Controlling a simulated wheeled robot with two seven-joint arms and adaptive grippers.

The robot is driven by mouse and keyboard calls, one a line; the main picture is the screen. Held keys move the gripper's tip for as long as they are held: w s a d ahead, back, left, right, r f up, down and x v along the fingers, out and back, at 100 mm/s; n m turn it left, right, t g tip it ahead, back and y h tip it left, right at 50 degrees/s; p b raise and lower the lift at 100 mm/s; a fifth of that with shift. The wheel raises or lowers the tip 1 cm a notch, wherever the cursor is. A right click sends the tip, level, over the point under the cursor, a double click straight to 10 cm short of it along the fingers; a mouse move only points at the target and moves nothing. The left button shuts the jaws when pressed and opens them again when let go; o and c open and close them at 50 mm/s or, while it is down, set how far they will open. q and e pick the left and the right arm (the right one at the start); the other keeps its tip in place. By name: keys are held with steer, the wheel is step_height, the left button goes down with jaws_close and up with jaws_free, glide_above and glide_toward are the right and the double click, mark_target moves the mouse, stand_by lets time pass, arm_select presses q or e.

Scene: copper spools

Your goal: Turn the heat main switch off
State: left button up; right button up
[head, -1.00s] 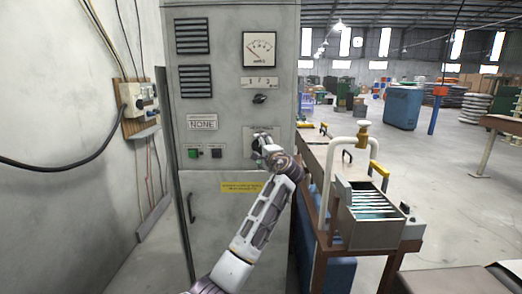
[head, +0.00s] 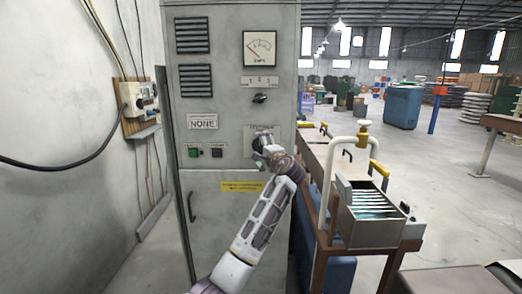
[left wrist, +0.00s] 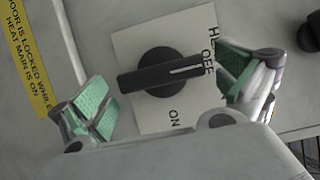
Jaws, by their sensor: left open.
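The heat main switch is a black rotary knob (left wrist: 160,75) on a white label plate (left wrist: 140,35) on the grey cabinet front. The white line on its handle points at the word OFF in the left wrist view; ON stands lower on the plate. In the head view the gripper mostly hides the knob, and part of the plate (head: 250,132) shows. My left gripper (head: 264,142) is in front of the switch. In the left wrist view its green-padded fingers (left wrist: 167,88) are spread, one on each side of the knob, with nothing gripped. My right gripper is not in view.
The cabinet (head: 225,110) also bears a meter (head: 258,48), a smaller black knob (head: 260,98), push buttons (head: 204,152) and a yellow warning label (head: 242,187). A bench with a slotted metal box (head: 372,215) stands close on the right.

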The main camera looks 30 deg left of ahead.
arm_select(q)
steer(key=v, duration=1.1)
steer(key=shift+s+d, duration=0.1)
stand_by(0.5)
